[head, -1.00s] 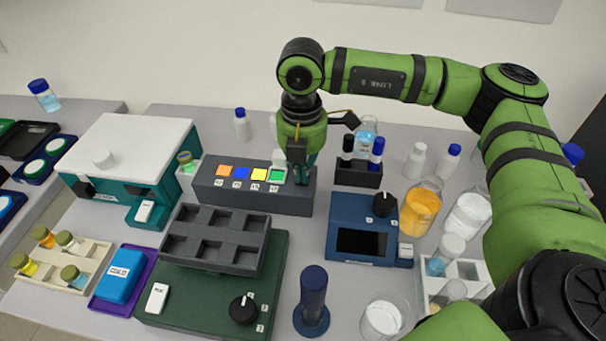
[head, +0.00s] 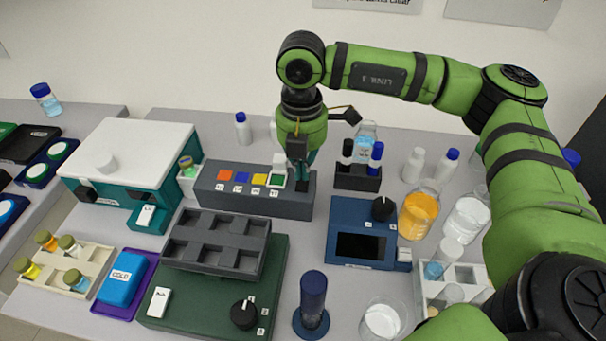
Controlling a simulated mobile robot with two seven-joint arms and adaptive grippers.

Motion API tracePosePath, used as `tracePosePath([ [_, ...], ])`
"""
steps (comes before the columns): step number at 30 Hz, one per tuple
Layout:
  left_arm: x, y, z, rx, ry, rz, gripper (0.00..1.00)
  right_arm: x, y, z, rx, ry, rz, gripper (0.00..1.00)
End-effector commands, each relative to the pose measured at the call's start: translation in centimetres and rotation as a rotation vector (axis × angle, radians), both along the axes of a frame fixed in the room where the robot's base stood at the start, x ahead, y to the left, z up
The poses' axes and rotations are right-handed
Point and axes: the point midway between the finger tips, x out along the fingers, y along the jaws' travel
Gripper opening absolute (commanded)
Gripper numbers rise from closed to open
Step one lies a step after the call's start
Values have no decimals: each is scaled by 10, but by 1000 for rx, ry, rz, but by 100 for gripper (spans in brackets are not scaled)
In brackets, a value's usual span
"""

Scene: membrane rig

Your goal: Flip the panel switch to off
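A long dark grey panel box (head: 240,204) stands at the back middle of the bench in the head view. A small white piece (head: 279,161) stands at the green square. No part is clearly readable as a switch, nor its on or off position. My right gripper (head: 300,172) points down at the panel's right end, beside the green square. Its fingertips overlap in view, so their opening and any contact are unclear. My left gripper is out of view.
A teal device with a white lid (head: 128,148) is left of the panel. A dark vial rack (head: 357,183) and a blue device with a knob (head: 362,247) are right of it. A dark tray (head: 216,241) on a green base stands in front. Bottles and beakers crowd the right.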

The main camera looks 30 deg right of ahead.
Motion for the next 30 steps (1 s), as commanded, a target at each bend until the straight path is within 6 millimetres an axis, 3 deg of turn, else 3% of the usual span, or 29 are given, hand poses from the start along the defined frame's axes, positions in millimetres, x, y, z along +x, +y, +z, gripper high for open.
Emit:
tracePosePath([
  [15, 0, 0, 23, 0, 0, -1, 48, 0, 0, 42, 2, -1, 0, 0],
  [30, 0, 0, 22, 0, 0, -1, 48, 0, 0, 42, 0, -1, 0, 0],
])
